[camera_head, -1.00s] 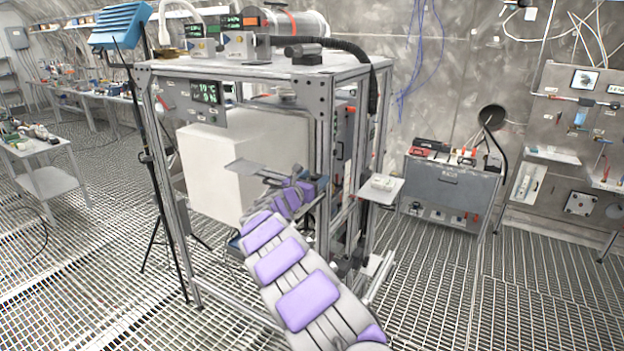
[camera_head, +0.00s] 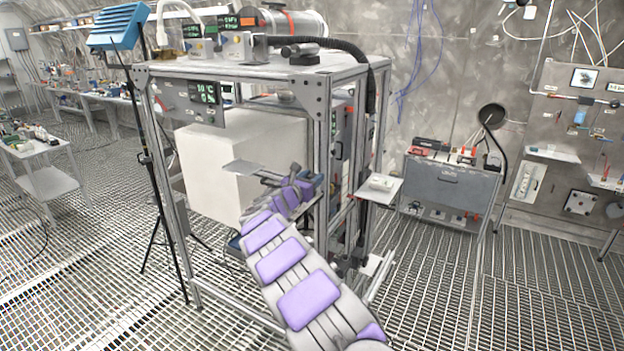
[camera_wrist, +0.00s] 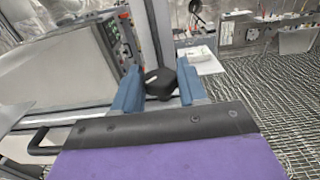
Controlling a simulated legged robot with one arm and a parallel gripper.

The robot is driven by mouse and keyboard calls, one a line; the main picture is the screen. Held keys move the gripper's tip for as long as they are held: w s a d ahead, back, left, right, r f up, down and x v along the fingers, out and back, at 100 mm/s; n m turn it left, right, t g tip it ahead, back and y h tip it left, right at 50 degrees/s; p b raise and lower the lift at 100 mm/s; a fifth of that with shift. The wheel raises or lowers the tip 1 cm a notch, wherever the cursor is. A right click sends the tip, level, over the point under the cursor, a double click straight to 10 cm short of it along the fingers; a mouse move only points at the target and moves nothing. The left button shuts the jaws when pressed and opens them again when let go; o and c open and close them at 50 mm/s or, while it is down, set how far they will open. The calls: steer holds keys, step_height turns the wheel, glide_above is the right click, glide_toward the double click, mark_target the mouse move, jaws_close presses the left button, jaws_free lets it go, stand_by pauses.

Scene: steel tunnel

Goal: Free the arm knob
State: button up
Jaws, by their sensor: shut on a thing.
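A black knob (camera_wrist: 160,82) with rounded lobes shows in the wrist view. My gripper (camera_wrist: 159,88) has its two blue fingers on either side of it, shut on it. In the head view my gripper (camera_head: 313,184) is at the right front of the metal frame (camera_head: 323,150), near a thin grey plate (camera_head: 245,167). The knob cannot be made out there. What the knob is fixed to is hidden behind it and the fingers.
A large white block (camera_head: 240,160) fills the frame's inside, left of my gripper. A small shelf (camera_head: 380,189) holding a pale item juts out to the right. A grey cabinet (camera_head: 448,188) stands farther right. The grated floor (camera_head: 430,290) at front right is clear.

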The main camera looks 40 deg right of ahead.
steer(key=shift+a+f, duration=0.1)
steer(key=shift+f, duration=0.05)
steer(key=shift+c, duration=0.2)
steer(key=shift+s+f+b, duration=0.1)
steer(key=shift+b, duration=0.55)
